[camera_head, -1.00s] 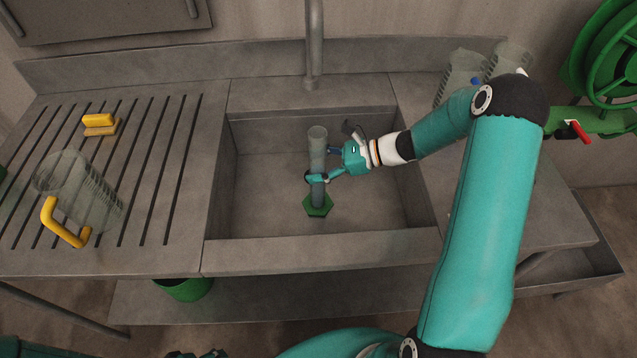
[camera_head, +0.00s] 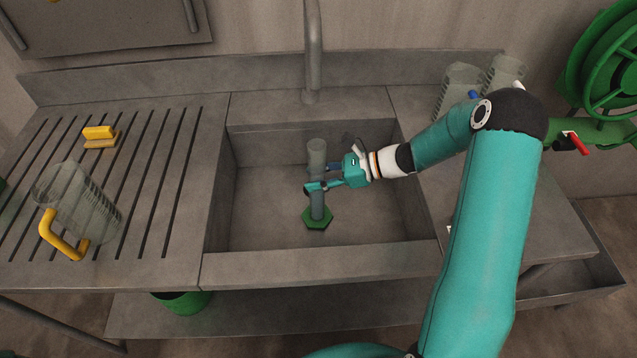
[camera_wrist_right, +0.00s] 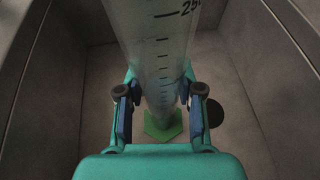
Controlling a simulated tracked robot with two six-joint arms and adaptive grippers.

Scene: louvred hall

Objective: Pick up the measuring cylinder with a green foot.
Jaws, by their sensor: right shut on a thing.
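The measuring cylinder (camera_head: 317,158) is a tall clear tube with a green six-sided foot (camera_head: 317,218). It stands upright in the sink basin in the head view. My right gripper (camera_head: 318,183) has come in from the right and is shut on the tube, about midway up. In the right wrist view the cylinder (camera_wrist_right: 160,60) shows dark graduation marks, and its green foot (camera_wrist_right: 163,125) lies beyond the fingers. The right gripper's fingers (camera_wrist_right: 160,108) are on both sides of the tube there. I cannot tell whether the foot touches the basin floor. My left gripper is not in view.
The sink's front edge (camera_head: 320,263) and side walls surround the cylinder. A tap (camera_head: 313,50) rises behind it. A jug with a yellow handle (camera_head: 80,205) and a yellow brush (camera_head: 99,136) are on the left drainboard. Clear jugs (camera_head: 460,85) stand at the back right.

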